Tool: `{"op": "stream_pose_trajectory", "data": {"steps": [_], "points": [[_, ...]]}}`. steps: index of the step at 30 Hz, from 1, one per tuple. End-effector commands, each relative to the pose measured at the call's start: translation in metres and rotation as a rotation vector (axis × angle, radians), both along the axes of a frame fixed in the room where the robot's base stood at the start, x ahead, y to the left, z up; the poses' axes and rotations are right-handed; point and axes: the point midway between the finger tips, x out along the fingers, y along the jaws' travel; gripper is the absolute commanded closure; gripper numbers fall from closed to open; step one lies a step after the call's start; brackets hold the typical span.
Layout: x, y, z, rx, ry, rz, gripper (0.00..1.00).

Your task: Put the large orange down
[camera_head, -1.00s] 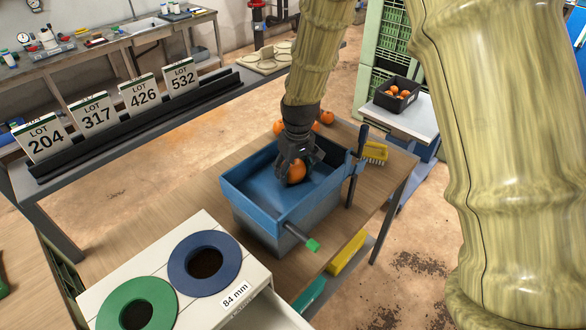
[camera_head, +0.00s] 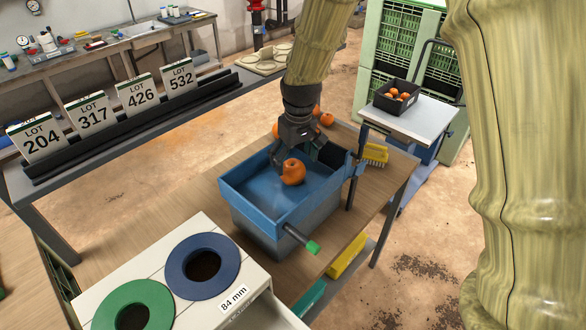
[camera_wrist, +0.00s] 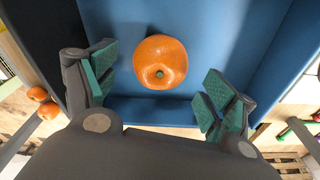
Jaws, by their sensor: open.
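A large orange (camera_head: 293,172) rests on the floor of a blue tray (camera_head: 233,190) on the wooden bench. In the wrist view the orange (camera_wrist: 160,62) lies on the blue surface, between and beyond the finger pads, touching neither. My gripper (camera_head: 297,160) is open and empty above the tray, just behind and over the orange in the head view. In the wrist view its two green-padded fingers (camera_wrist: 160,95) stand wide apart.
Several smaller oranges (camera_head: 327,119) lie on the bench behind the tray. A yellow brush (camera_head: 375,154) lies to its right. A white box with a blue ring (camera_head: 184,262) and a green ring (camera_head: 114,290) stands in front. A black crate (camera_head: 397,95) holds more oranges.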

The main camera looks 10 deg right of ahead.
Motion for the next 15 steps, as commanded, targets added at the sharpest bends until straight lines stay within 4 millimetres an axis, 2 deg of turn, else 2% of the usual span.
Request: {"op": "stream_pose_trajectory", "data": {"steps": [9,15], "points": [[-0.005,-0.001,0.043,0.0,-0.002,0.0,0.16],[-0.007,-0.002,0.062,0.0,-0.001,0.0,0.16]]}}
